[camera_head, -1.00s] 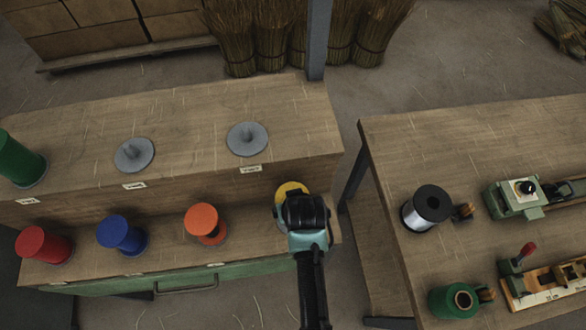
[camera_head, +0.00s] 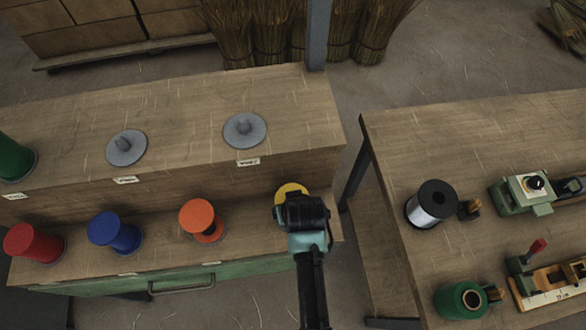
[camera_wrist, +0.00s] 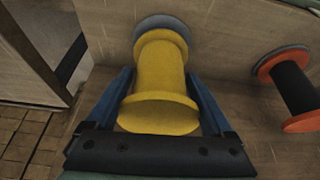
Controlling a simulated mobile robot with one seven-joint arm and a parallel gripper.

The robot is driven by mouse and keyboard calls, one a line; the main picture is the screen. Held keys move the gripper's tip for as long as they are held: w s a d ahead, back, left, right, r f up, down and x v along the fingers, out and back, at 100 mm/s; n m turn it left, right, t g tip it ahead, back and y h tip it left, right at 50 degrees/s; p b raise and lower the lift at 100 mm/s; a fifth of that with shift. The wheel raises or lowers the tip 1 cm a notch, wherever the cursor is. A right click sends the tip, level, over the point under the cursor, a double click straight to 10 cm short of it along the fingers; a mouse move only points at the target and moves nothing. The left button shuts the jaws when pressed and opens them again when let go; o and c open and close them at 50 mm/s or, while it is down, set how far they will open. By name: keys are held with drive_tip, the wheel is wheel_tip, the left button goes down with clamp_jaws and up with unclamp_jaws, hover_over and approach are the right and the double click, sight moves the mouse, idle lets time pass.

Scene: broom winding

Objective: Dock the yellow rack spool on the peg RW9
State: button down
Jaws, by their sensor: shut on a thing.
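The yellow rack spool (camera_wrist: 160,80) lies between the two blue fingers of my gripper (camera_wrist: 160,98) in the wrist view. The gripper is shut on it, and a grey disc (camera_wrist: 164,24) shows at its far end. In the head view only a yellow edge of the spool (camera_head: 291,189) shows; my gripper (camera_head: 300,212) hides the rest, at the right end of the rack's lower step. Two empty grey pegs stand on the upper step, one in the middle (camera_head: 126,147) and one at the right (camera_head: 245,130). Their labels are too small to read surely.
Orange (camera_head: 202,219), blue (camera_head: 114,232) and red (camera_head: 34,243) spools stand on the lower step left of my gripper. A green spool (camera_head: 14,160) stands at the upper left. A workbench (camera_head: 480,135) with fixtures is at the right, across a gap. A grey post (camera_head: 319,35) rises behind the rack.

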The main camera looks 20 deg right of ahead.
drive_tip(key=shift+s+r+p, duration=0.1)
drive_tip(key=shift+s+p, duration=0.25)
drive_tip(key=shift+p, duration=0.25)
idle(0.6)
drive_tip(key=shift+f+b, duration=0.45)
drive_tip(key=shift+f, duration=0.2)
idle(0.3)
drive_tip(key=shift+r, duration=0.2)
drive_tip(key=shift+r+p, duration=0.35)
drive_tip(key=shift+p, duration=0.25)
drive_tip(key=shift+r+p, duration=0.3)
drive_tip(key=shift+p, duration=0.15)
drive_tip(key=shift+f+b, duration=0.6)
drive_tip(key=shift+f, duration=0.3)
idle(0.6)
drive_tip(key=shift+r, duration=0.25)
drive_tip(key=shift+r+p, duration=0.65)
drive_tip(key=shift+p, duration=0.3)
idle(0.3)
